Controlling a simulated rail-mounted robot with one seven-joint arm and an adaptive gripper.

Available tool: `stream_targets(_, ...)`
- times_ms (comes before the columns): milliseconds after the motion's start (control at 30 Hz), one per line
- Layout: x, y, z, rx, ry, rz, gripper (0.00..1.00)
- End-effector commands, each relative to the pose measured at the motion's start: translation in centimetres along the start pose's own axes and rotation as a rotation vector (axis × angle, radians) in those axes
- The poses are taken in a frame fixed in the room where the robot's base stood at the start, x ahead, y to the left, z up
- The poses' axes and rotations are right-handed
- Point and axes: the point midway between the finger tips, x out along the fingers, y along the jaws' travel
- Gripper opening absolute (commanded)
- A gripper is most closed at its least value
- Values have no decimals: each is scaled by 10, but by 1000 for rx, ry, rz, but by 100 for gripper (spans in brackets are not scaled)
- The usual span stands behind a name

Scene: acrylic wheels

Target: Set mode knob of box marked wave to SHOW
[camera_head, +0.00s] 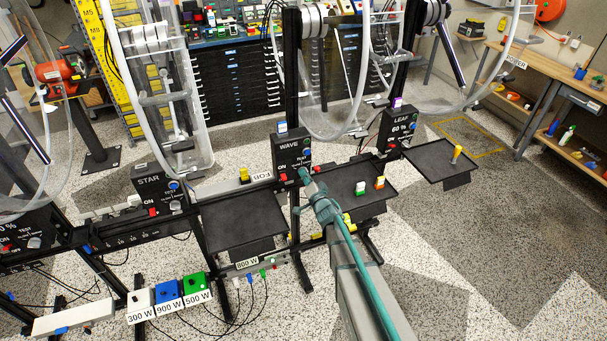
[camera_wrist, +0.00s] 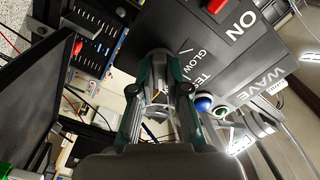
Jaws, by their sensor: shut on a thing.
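The black box marked WAVE (camera_head: 290,148) stands on the rail in the middle of the head view. In the wrist view the box (camera_wrist: 235,55) fills the upper right, turned, with "ON", "TEST" and "GLOW" lettering. My gripper (camera_head: 305,174) is at the lower right of the box's face. In the wrist view my gripper (camera_wrist: 160,75) has its two fingers closed on either side of the grey mode knob (camera_wrist: 157,56), beside the "TEST" and "GLOW" marks. The fingers hide much of the knob, and I cannot tell its setting. The SHOW label is not readable.
A red switch (camera_wrist: 214,5) and a blue button (camera_wrist: 203,103) sit on the WAVE box near my gripper. Black trays (camera_head: 240,225) flank the box below. The STAR box (camera_head: 150,184) is left and the LEAF box (camera_head: 402,119) right. Clear wheels rise behind.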

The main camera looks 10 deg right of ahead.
Motion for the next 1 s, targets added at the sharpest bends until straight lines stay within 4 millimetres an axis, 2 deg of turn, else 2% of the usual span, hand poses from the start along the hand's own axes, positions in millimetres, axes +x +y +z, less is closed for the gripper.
stream_targets(333, 0, 1, 0, 27, -1, 2, 0)
stream_targets(500, 0, 1, 0, 111, 0, 2, 0)
stream_targets(533, 0, 1, 0, 112, 0, 2, 18)
stream_targets(700, 0, 0, 0, 109, 0, 1, 46)
stream_targets(1000, 0, 0, 0, 108, 0, 0, 46)
